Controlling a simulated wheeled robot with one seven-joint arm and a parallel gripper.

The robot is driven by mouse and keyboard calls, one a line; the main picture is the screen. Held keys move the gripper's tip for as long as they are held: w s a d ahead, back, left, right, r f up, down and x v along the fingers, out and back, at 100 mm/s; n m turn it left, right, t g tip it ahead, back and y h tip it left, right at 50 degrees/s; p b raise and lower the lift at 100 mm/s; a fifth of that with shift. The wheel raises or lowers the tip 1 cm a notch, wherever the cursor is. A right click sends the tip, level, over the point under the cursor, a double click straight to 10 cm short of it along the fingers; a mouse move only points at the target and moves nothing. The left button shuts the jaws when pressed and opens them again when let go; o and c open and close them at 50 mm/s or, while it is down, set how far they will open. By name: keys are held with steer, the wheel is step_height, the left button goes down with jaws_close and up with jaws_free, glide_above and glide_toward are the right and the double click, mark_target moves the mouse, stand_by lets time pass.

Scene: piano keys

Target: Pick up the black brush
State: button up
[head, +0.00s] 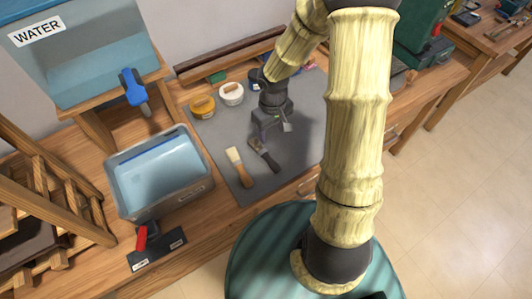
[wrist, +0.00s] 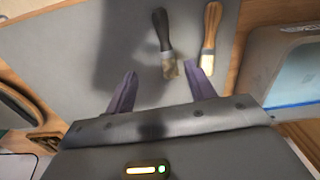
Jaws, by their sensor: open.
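The black brush (head: 267,158) lies on the grey mat (head: 215,135), with its dark handle toward the front right in the head view. In the wrist view the black brush (wrist: 161,35) has its pale bristle end between the lines of my two fingers and its handle pointing away. My gripper (head: 273,131) is open and empty above the mat, by the bristle end of the black brush. In the wrist view my gripper (wrist: 160,69) shows two purple fingers spread apart. The height of the fingers over the brush is hard to tell.
A wooden-handled brush (head: 240,168) lies close beside the black one. Yellow (head: 202,106) and white (head: 231,94) round containers stand behind. A grey tub (head: 128,198) and a water tank (head: 85,65) with a blue tap (head: 133,88) are to the left.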

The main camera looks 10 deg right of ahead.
glide_above(268, 157)
steer(key=f, duration=0.6)
steer(key=d+f, duration=0.1)
steer(key=f, duration=0.3)
steer(key=shift+s+b, duration=0.1)
steer(key=shift+b, duration=0.25)
steer(key=f, duration=0.2)
steer(key=a+f, duration=0.1)
steer(key=f, duration=0.1)
steer(key=shift+f, duration=0.65)
